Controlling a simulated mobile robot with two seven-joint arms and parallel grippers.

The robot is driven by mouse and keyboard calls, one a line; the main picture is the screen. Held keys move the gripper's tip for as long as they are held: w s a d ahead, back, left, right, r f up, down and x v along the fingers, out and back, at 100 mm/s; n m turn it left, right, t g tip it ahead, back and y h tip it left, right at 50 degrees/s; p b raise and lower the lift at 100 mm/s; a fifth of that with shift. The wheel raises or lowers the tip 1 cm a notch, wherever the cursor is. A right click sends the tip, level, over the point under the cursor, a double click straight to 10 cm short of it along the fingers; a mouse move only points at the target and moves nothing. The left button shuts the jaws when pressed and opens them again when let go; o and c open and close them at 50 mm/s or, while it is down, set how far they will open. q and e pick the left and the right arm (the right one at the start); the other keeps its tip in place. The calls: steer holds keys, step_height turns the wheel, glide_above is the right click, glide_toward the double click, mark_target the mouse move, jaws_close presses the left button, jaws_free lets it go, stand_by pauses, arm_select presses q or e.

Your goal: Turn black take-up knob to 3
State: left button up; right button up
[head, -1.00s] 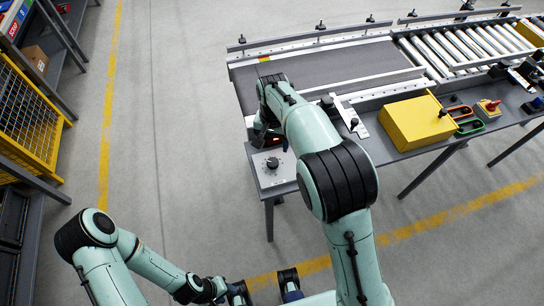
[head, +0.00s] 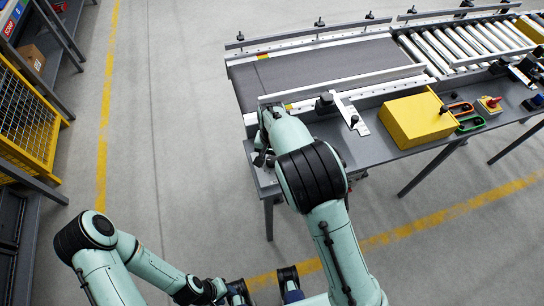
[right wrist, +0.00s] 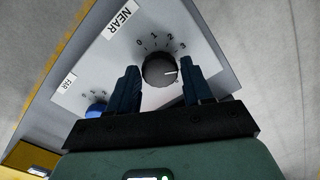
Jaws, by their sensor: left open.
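The black take-up knob (right wrist: 159,70) sits on a pale plate beside a "NEAR" label, with a printed scale showing 0, 1, 2 and 3. Its white mark points right in the right wrist view, past the 3 and towards one finger. My right gripper (right wrist: 161,72) is open, with one finger on each side of the knob and a small gap showing at each side. In the head view my right gripper (head: 262,157) is over the table's near left corner, and the arm hides the knob. My left gripper (head: 240,293) is open and empty, low in the picture, away from the table.
A blue knob (right wrist: 96,110) by a "FAR" label sits on the same plate, near the left finger. A yellow box (head: 415,121), green and orange handles and a red switch (head: 490,103) stand along the table. The conveyor belt (head: 320,75) lies behind.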

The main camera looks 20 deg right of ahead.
steer(key=c, duration=0.6)
steer(key=shift+o, duration=0.2)
steer(key=shift+n+p, duration=0.4)
steer(key=shift+n, duration=2.4)
steer(key=o, duration=1.1)
steer(key=shift+c, duration=0.2)
